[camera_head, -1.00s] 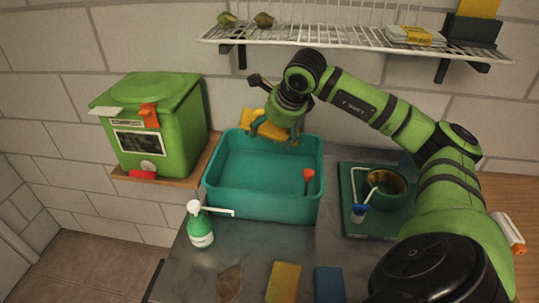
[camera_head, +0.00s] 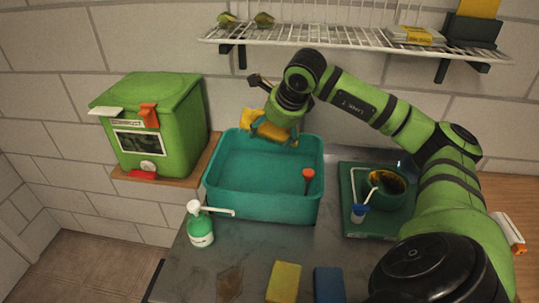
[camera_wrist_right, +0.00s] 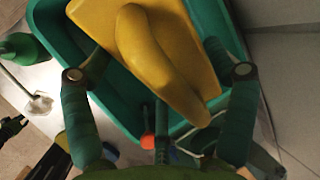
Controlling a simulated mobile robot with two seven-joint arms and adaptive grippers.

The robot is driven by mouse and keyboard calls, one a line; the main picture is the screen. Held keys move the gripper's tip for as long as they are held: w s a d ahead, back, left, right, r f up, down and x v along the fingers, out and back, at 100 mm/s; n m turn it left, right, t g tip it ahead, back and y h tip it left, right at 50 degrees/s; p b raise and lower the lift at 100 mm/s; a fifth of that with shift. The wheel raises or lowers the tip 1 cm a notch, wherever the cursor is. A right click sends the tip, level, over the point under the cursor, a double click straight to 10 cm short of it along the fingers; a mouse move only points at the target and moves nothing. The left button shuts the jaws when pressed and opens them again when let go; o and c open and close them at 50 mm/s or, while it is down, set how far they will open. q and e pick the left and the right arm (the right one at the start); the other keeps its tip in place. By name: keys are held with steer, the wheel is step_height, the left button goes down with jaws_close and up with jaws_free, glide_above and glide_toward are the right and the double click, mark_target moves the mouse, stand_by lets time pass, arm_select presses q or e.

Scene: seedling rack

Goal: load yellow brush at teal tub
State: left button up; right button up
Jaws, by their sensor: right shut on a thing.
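The yellow brush (camera_head: 250,116) is in my right gripper (camera_head: 274,135), held over the far side of the teal tub (camera_head: 264,204). In the right wrist view the yellow brush (camera_wrist_right: 160,45) shows a flat block with a raised, rounded grip, between the two green fingers. The teal tub (camera_wrist_right: 50,25) is below it in that view. The brush appears above the tub's far rim; whether it touches the rim cannot be told. My left gripper is not in view.
A red-tipped tool (camera_head: 308,174) stands in the tub's right side. A pump bottle (camera_head: 200,232) is at the front left, and a green tray (camera_head: 350,226) with a bowl (camera_head: 386,194) is at the right. Yellow (camera_head: 284,281) and blue (camera_head: 329,285) blocks lie in front. A wire shelf (camera_head: 350,44) hangs above.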

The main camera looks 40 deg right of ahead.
stand_by(0.3)
steer(key=shift+r+p, duration=1.7)
steer(key=shift+r, duration=0.4)
steer(key=shift+f, duration=0.1)
